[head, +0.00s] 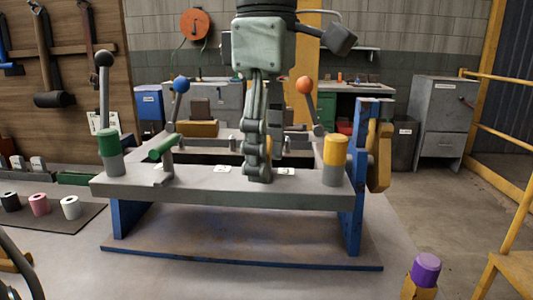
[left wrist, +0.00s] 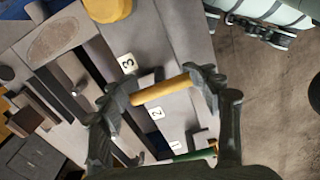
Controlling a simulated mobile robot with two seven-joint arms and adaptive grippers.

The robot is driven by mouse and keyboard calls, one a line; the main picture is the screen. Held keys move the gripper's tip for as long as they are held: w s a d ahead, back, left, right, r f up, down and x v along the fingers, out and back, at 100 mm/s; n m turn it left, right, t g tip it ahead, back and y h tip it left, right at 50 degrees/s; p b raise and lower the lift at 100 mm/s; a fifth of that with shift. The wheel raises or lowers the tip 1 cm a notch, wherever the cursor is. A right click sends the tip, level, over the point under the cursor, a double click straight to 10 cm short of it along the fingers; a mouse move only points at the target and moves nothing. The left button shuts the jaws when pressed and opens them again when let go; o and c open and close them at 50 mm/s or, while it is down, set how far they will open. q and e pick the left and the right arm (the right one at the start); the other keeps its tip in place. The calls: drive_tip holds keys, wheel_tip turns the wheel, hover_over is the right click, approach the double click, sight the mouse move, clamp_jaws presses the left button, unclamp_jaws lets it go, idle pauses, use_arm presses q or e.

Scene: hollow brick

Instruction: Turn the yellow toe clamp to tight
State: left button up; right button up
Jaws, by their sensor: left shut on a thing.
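My left gripper (head: 257,172) comes down over the middle of the grey fixture top. In the left wrist view my left gripper (left wrist: 165,90) is shut on the short yellow bar of the yellow toe clamp (left wrist: 163,90), with a finger at each end. In the head view the fingers hide this bar. A similar green toe clamp (head: 164,147) stands to the left. Cards marked 3 (left wrist: 127,63) and 2 (left wrist: 158,141) lie on the plate beside the yellow bar. My right gripper does not show clearly in either view.
A green-capped post (head: 108,144) stands at the fixture's left and a yellow-capped post (head: 335,150) at its right. Upright levers with black (head: 104,60), blue (head: 181,85) and orange (head: 305,85) knobs rise nearby. A purple-capped post (head: 425,270) stands at front right.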

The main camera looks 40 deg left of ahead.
use_arm(q)
drive_tip(key=shift+r, duration=0.1)
drive_tip(key=o, duration=1.2)
wheel_tip(320, 180, up, 12)
idle(0.3)
